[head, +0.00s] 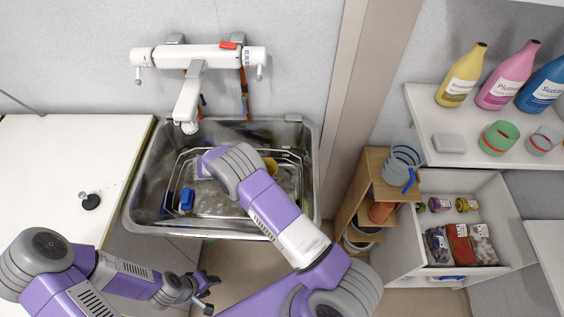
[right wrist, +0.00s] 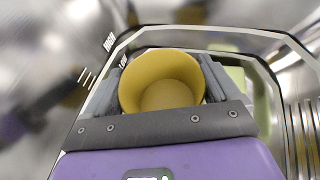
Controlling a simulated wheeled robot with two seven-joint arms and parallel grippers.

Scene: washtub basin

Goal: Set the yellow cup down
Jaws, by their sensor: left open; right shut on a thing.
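The yellow cup (right wrist: 162,82) sits between the two grey fingers of my right gripper (right wrist: 155,92) in the right wrist view, with its open mouth facing the camera. My right gripper is shut on it. In the head view my right arm reaches over the metal basin (head: 135,207) and its links hide most of the hand. A small mustard-yellow thing (head: 270,164) shows just right of my wrist there; I cannot tell whether it is the held cup. My left gripper (head: 208,292) is open and empty, low in front of the basin.
A blue thing (head: 187,200) is at the basin's left side. A white tap (head: 187,105) overhangs its back. The white counter (head: 50,160) at left is mostly clear. A shelf (head: 460,150) with bottles and an open drawer (head: 515,250) stand right.

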